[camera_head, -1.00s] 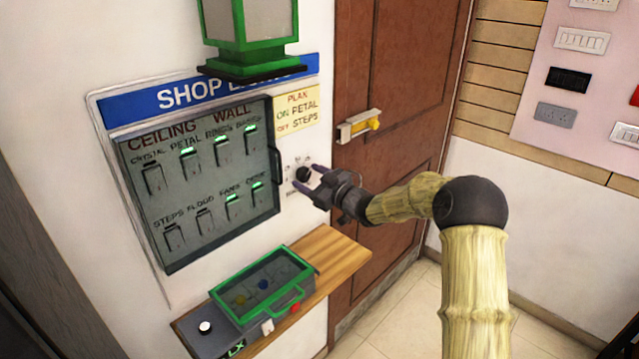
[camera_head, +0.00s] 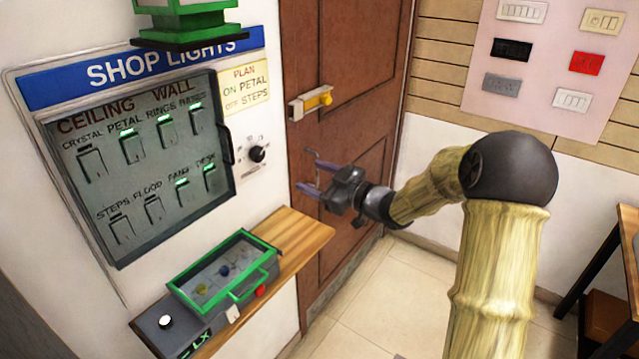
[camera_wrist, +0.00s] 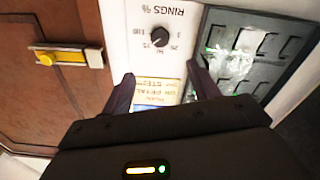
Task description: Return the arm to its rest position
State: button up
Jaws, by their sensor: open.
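My gripper (camera_head: 312,172) is open and empty. In the head view it hangs in front of the brown door (camera_head: 345,110), to the right of the black dial (camera_head: 257,154) and apart from it. My arm bends at a dark elbow and reaches left toward the wall. The wrist view shows the two fingers (camera_wrist: 160,90) apart, with the dial (camera_wrist: 159,36) and the yellow plan card (camera_wrist: 160,92) beyond them, upside down. Nothing is between the fingers.
The shop lights panel (camera_head: 150,165) has several switches, some lit green. A wooden shelf (camera_head: 305,235) below it carries a green-framed box (camera_head: 222,270). A yellow door latch (camera_head: 318,99) is above my gripper. A dark table (camera_head: 600,260) stands at the right. The floor between is clear.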

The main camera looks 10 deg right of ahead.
jog(key=shift+s+d, duration=0.35)
jog(key=s+d+f+m+g+h+p, duration=0.1)
jog(key=s+d+f+m+g+h, duration=0.1)
jog(key=s+d+f+m+h, duration=0.8)
jog(key=s+a+f+m+g+h+p, duration=0.1)
jog(key=s+m+g+h, duration=0.2)
jog(key=s, duration=1.5)
jog(key=g, duration=0.4)
jog(key=shift+a+f, duration=0.2)
jog(key=shift+a, duration=0.1)
